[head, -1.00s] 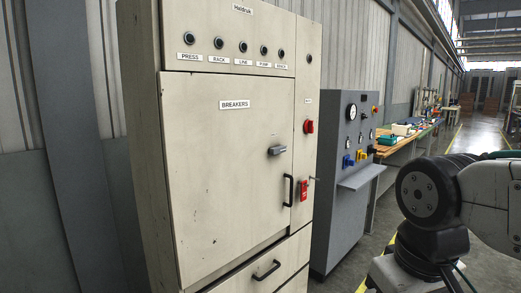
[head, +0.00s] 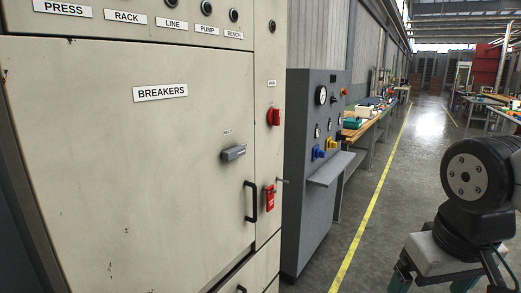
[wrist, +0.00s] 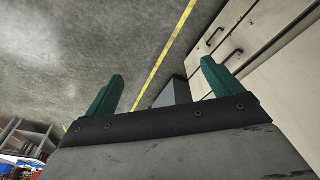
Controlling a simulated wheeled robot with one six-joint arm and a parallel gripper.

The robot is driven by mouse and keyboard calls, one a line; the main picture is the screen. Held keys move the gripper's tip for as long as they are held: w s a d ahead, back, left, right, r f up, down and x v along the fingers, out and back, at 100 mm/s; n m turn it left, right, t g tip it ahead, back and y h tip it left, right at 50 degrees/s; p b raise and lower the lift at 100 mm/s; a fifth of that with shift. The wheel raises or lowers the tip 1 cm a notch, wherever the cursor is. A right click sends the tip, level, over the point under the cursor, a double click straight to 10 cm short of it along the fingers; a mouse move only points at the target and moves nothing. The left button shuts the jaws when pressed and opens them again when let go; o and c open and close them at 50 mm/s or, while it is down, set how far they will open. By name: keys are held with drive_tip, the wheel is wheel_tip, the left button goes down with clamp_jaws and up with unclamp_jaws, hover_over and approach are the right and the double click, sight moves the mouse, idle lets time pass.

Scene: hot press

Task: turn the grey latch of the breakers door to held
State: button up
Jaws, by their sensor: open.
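The beige cabinet's breakers door (head: 130,190) is shut and fills the left of the head view. Its grey latch (head: 233,153) sits near the door's right edge, lying nearly level under a small label too small to read. A black handle (head: 251,201) is below it. My gripper (wrist: 158,90) shows in the wrist view with its two green fingers apart and nothing between them. It points toward the floor, with the cabinet's lower part at upper right, well away from the latch. The latch is not in the wrist view.
A red switch (head: 273,117) and a red tag (head: 269,197) are on the narrow panel right of the door. A grey console (head: 305,180) with a jutting shelf (head: 331,169) stands beyond. The floor (head: 400,190) between console and my arm is clear, with a yellow line.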

drive_tip(key=w+a+r+n+t, duration=0.1)
drive_tip(key=w+r+t, duration=0.15)
drive_tip(key=w, duration=0.75)
drive_tip(key=w+a+r+n+t, duration=0.15)
drive_tip(key=w+t, duration=0.25)
drive_tip(key=w, duration=0.6)
drive_tip(key=w+r+t, duration=0.2)
drive_tip(key=w+t, duration=0.1)
drive_tip(key=w, duration=0.6)
drive_tip(key=n+y, duration=0.8)
drive_tip(key=y, duration=0.7)
approach(237, 154)
drive_tip(key=x, duration=0.3)
drive_tip(key=shift+g, duration=0.35)
drive_tip(key=x, duration=0.6)
drive_tip(key=shift+w+a+r, duration=0.1)
drive_tip(key=shift+w+r, duration=0.1)
drive_tip(key=shift+w, duration=0.15)
drive_tip(key=shift+c, duration=0.2)
drive_tip(key=c, duration=0.9)
